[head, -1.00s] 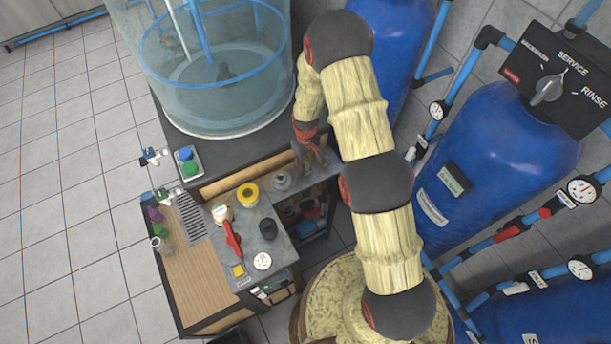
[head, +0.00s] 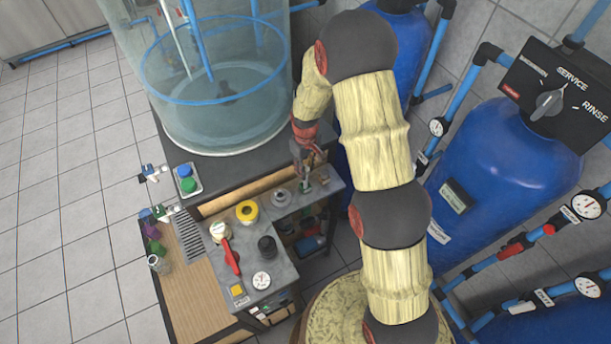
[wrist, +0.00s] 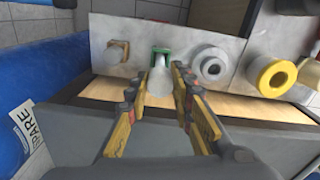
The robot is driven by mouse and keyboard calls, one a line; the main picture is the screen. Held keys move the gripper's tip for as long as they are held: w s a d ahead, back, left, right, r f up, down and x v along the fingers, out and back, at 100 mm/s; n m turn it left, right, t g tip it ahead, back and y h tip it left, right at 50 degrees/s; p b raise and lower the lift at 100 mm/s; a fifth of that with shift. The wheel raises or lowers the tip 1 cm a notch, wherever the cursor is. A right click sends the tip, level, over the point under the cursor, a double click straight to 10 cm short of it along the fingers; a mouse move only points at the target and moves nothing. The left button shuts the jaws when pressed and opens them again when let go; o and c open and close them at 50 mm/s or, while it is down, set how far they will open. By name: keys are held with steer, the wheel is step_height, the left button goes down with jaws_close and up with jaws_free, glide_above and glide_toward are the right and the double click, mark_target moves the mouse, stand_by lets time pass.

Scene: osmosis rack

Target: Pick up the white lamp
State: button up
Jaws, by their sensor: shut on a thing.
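The white lamp (wrist: 160,90) appears in the wrist view as a pale tapered piece between my fingers, beside a small green part (wrist: 161,55) on the grey shelf. My gripper (wrist: 167,72) has a finger on each side of the white piece and is shut on it. In the head view my gripper (head: 304,170) points down at the narrow grey shelf (head: 325,192) beside the big tank. There the lamp is too small and too covered by the fingers to make out clearly. I cannot tell whether it is clear of the shelf.
A grey ring-shaped piece (wrist: 210,66) and a yellow ring (wrist: 272,75) stand to the right in the wrist view. A brown square piece (wrist: 118,51) is on the left. A clear tank (head: 215,90) and blue vessels (head: 490,170) flank my arm. A red-handled valve (head: 230,256) stands on the bench.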

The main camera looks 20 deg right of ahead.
step_height(320, 180, up, 20)
steer(key=b, duration=0.2)
steer(key=shift+f, duration=0.15)
stand_by(0.5)
